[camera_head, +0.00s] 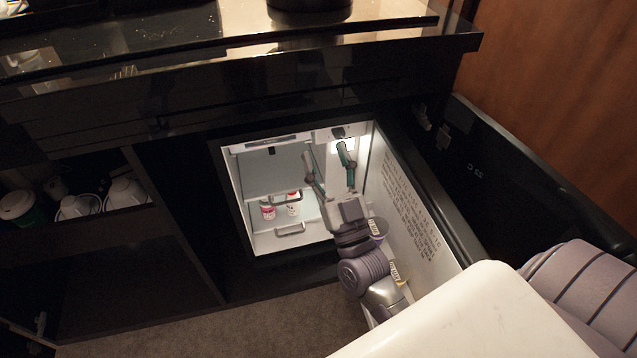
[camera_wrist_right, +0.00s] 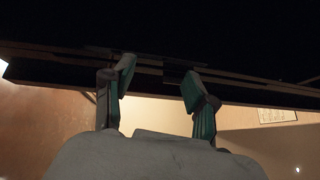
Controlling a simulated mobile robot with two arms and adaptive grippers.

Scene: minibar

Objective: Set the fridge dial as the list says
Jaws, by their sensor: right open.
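The small fridge (camera_head: 249,222) stands open and lit inside the dark cabinet. A white panel (camera_head: 409,208) with lines of small print, too small to read, runs along its right side. A small dark spot (camera_head: 338,132) beside the lamp at the top of the fridge may be the dial; I cannot tell its setting. My right gripper (camera_head: 329,155) is in front of the fridge's upper right part, pointing up, its fingers apart and empty. The fingers also show apart in the right wrist view (camera_wrist_right: 158,82). My left gripper is out of view.
Small bottles (camera_head: 268,209) stand low in the fridge near wire rails (camera_head: 290,230). A dark countertop (camera_head: 400,45) overhangs the fridge. A dark door (camera_head: 540,190) stands open at the right. Cups (camera_head: 75,207) sit on the left shelf. The carpet (camera_head: 230,325) in front is clear.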

